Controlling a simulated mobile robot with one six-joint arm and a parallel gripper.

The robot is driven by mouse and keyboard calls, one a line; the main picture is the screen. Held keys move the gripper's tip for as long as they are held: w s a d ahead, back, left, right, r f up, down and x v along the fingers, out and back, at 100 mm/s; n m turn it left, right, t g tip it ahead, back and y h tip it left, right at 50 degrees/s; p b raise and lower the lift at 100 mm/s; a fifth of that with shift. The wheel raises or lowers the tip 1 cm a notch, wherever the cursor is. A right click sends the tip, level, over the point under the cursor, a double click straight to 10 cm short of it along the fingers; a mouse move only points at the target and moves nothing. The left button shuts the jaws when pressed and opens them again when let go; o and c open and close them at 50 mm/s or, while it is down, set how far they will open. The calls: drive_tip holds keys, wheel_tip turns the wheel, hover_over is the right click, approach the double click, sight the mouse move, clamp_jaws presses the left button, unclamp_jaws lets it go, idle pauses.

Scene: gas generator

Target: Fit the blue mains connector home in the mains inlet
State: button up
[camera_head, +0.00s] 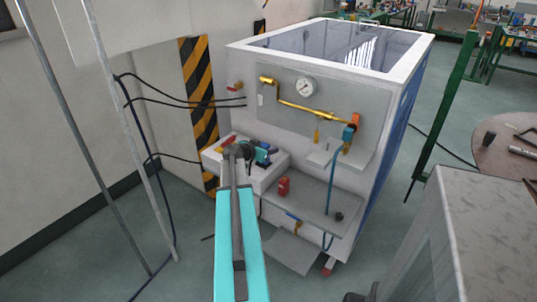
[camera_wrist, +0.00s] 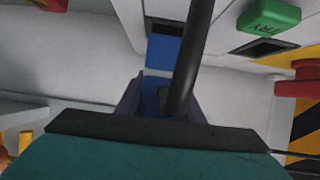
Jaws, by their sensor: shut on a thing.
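In the wrist view, the blue mains connector (camera_wrist: 150,92) is just beyond the dark front edge of my gripper (camera_wrist: 160,125), which is shut on it. A thick dark cable crosses in front of the connector and hides part of it. A blue square piece (camera_wrist: 163,49) under a dark slot on the pale housing lies just past the connector and looks like the mains inlet. I cannot tell whether the two touch. In the head view, my gripper (camera_head: 240,150) is at the cabinet's left ledge, beside a blue part (camera_head: 263,157); the arm hides the connector there.
A green block marked TRY (camera_wrist: 268,18) and a red part (camera_wrist: 296,82) are close by on the right. The white cabinet (camera_head: 240,85) has a gauge, brass pipe and red object (camera_head: 284,186). Black cables hang at the left.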

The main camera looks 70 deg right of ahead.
drive_tip(key=shift+w+d, duration=0.2)
drive_tip(key=shift+d, duration=0.05)
drive_tip(key=shift+f, duration=0.1)
drive_tip(key=shift+f+p, duration=0.4)
drive_tip(key=shift+f, duration=1.3)
drive_tip(key=shift+f, duration=0.1)
drive_tip(key=o, duration=1.2)
drive_tip(key=b+v, duration=0.1)
drive_tip(key=v, duration=1.1)
drive_tip(key=shift+s+b, duration=0.15)
drive_tip(key=shift+b, duration=0.25)
